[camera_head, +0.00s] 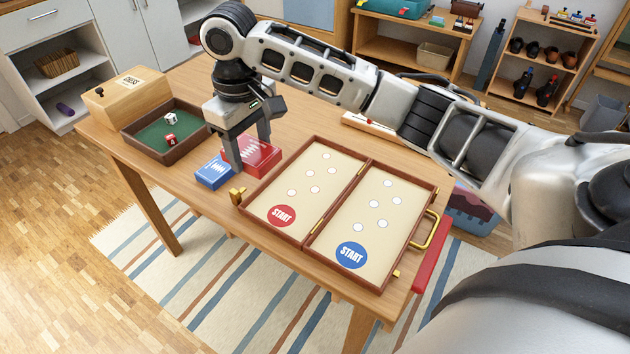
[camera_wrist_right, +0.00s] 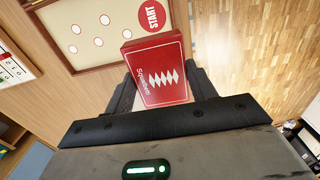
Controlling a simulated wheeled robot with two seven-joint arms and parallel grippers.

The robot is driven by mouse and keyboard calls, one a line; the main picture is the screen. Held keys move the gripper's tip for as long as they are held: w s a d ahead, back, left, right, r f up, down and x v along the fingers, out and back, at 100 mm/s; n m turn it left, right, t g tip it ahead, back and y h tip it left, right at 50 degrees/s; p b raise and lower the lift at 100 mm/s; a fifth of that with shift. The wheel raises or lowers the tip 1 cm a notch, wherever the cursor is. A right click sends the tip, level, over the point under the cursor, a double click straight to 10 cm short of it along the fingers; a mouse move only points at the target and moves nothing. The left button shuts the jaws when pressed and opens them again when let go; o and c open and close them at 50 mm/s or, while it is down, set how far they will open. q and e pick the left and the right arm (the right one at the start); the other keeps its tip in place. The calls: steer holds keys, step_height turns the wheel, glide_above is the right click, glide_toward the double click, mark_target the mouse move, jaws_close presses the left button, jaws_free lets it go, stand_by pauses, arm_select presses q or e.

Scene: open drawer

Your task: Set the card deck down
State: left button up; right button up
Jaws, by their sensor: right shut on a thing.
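A red card deck (camera_head: 262,157) with white diamond marks is between the fingers of my right gripper (camera_head: 250,154). In the right wrist view the deck (camera_wrist_right: 157,75) shows its printed broad face, with one dark finger on each side. My right gripper is shut on it. The deck is at or just above the tabletop; whether it touches is hard to tell. A blue card deck (camera_head: 214,171) lies on the table just left of the red one, partly behind a gripper finger. My left gripper is in neither view.
An open wooden game board (camera_head: 345,176) with red and blue START circles lies to the right. A green-lined dice tray (camera_head: 150,139) and a wooden chess box (camera_head: 128,97) stand to the left. The table's front edge is close to the blue deck.

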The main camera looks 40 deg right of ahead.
steer(key=d+f, duration=0.4)
steer(key=d, duration=0.6)
glide_above(316, 177)
steer(key=a, duration=0.1)
step_height(316, 177, down, 4)
steer(key=shift+a+f+b, duration=0.15)
steer(key=shift+b, duration=0.25)
steer(key=shift+d+f, duration=0.35)
steer(key=shift+f, duration=0.15)
steer(key=f, duration=0.3)
steer(key=shift+d+f, duration=0.1)
steer(key=shift+d, duration=0.2)
steer(key=shift+f, duration=0.25)
steer(key=shift+f, duration=0.1)
steer(key=o, duration=1)
